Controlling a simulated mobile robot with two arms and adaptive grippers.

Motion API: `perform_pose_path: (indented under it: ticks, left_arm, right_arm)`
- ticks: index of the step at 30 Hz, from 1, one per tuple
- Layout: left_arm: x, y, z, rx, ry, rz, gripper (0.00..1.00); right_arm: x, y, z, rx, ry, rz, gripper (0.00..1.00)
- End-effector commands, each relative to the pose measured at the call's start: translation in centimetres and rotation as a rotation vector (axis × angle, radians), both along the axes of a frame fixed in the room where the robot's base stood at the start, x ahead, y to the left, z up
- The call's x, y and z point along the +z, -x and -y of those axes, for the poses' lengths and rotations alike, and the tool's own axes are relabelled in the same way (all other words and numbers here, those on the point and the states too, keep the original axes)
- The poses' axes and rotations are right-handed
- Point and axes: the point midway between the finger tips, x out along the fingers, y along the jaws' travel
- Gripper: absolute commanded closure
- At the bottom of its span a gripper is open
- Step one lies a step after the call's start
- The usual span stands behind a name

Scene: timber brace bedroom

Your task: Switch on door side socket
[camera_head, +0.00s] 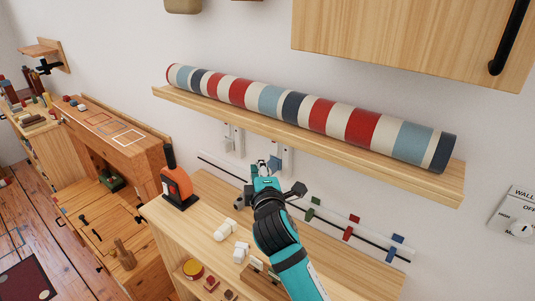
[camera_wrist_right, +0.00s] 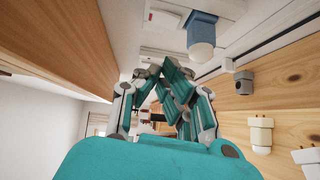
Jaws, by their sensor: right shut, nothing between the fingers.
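White socket fittings are on the wall below the long shelf in the head view, one at the left (camera_head: 228,142) and one at the right (camera_head: 288,160). Which is the door side one I cannot tell. My right gripper (camera_head: 264,178) is in front of the right fitting and partly hides it. A blue plug-in piece (camera_head: 274,163) is on that fitting. In the right wrist view, this blue piece (camera_wrist_right: 202,28) has a white rounded end, and a small red mark shows on the white plate (camera_wrist_right: 160,18). My right gripper (camera_wrist_right: 162,72) is shut and empty. Contact with the fitting is unclear. My left gripper is out of view.
The wooden shelf (camera_head: 280,132) with a striped roll (camera_head: 300,112) overhangs the arm. Below is a wooden cabinet top (camera_head: 207,190) with white pieces (camera_head: 225,230) and an orange-black tool (camera_head: 177,185). A cable with coloured clips (camera_head: 349,234) runs along the wall.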

Motion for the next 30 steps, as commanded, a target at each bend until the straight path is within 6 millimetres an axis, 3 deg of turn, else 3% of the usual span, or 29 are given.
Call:
perform_pose_path:
  ticks: [5,12,19,26,30]
  left_arm:
    - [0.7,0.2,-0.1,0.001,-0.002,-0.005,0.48]
    - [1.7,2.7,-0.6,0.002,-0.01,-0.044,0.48]
    - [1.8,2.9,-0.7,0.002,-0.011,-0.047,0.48]
    - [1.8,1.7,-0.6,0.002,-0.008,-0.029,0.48]
    - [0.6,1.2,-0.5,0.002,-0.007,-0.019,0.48]
  right_arm:
    - [-0.1,-3.5,-0.6,0.001,0.0,-0.001,1.0]
    - [-0.6,-6.0,1.4,0.0,0.001,-0.001,1.0]
    - [-0.8,-6.6,1.8,0.001,0.0,0.0,1.0]
    - [-0.8,-6.5,1.8,0.001,0.0,0.0,1.0]
    - [-1.5,-6.8,2.0,0.0,0.02,0.028,1.0]
